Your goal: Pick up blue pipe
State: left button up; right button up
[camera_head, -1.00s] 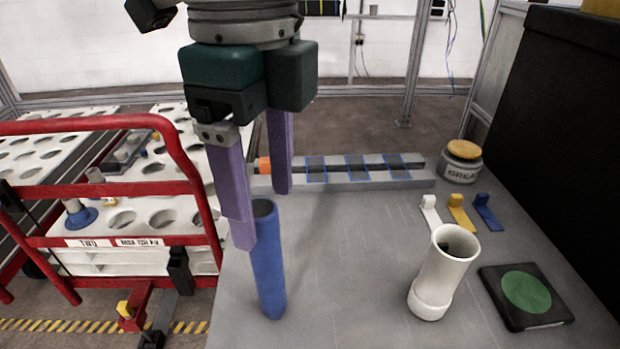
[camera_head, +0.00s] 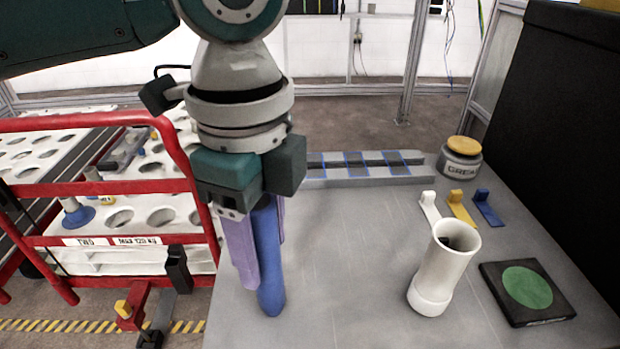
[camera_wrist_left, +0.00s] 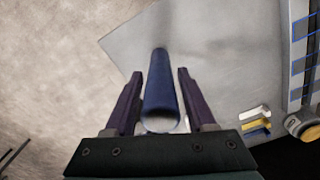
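The blue pipe (camera_head: 268,262) stands upright near the left edge of the grey table (camera_head: 350,260). My left gripper (camera_head: 262,250) has come down over it, with one purple finger on each side of the pipe. In the left wrist view the pipe (camera_wrist_left: 161,88) lies between the two fingers (camera_wrist_left: 158,90), with a visible gap on each side, so the gripper is open around it. The pipe's upper end is hidden by the gripper in the head view. My right gripper is not in view.
A white pipe (camera_head: 440,275) stands to the right, beside a black block with a green disc (camera_head: 527,288). White, yellow and blue clips, a grease jar (camera_head: 461,158) and a grey rail (camera_head: 370,168) sit farther back. A red-framed cart (camera_head: 110,190) stands left of the table.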

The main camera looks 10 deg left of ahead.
pick_arm(q)
grip_shut()
dwell(0.4)
